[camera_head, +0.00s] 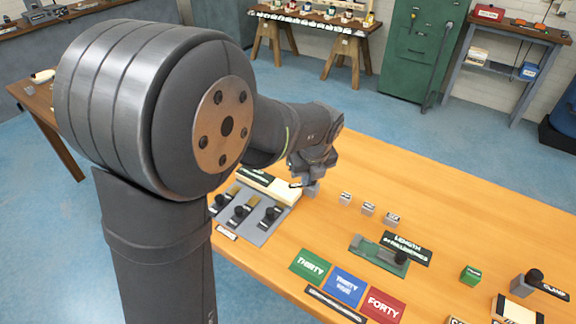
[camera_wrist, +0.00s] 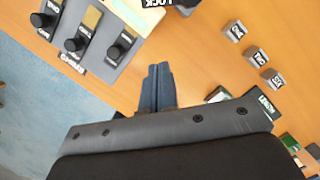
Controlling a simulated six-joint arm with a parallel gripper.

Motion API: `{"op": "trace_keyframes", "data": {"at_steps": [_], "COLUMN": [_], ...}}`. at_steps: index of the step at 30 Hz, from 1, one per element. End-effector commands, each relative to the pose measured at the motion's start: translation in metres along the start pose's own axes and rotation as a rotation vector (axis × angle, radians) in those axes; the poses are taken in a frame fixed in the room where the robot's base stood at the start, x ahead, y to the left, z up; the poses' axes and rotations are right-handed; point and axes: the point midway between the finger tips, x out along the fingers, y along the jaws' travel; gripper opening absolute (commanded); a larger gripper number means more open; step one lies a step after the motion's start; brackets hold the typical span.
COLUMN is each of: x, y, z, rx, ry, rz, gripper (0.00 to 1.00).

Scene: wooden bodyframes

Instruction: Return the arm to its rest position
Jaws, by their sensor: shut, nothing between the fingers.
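My gripper (camera_wrist: 157,72) is shut and empty, its two blue-grey fingers side by side above the wooden table (camera_wrist: 185,60). In the head view my gripper (camera_head: 309,188) hangs at the end of my bent arm, over the table (camera_head: 300,232) just right of a grey panel with black knobs. My upper arm fills the left of that view and hides part of the table's left end. The exact gap between the fingertips and the tabletop cannot be told.
The knob panel (camera_head: 262,233) lies at the table's left. Small grey blocks (camera_head: 368,209) stand right of my gripper. A green gauge (camera_head: 378,256) and green (camera_head: 310,265), blue (camera_head: 344,286) and red (camera_head: 383,304) cards lie nearer the front. A clamp (camera_head: 527,284) stands far right.

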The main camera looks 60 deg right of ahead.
Motion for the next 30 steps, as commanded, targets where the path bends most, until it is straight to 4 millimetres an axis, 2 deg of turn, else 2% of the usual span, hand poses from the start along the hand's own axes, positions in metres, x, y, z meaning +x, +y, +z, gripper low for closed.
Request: {"op": "trace_keyframes", "data": {"at_steps": [10, 14, 17, 30], "x": [-0.001, 0.006, 0.018, 0.097], "y": [0.000, 0.000, 0.000, -0.004], "z": [0.000, 0.000, 0.000, -0.001], "rx": [0.000, 0.000, 0.000, 0.001], "ry": [0.001, 0.002, 0.003, 0.003], "rz": [0.001, 0.002, 0.003, 0.003], "gripper": [0.00, 0.00, 0.00, 0.00]}}
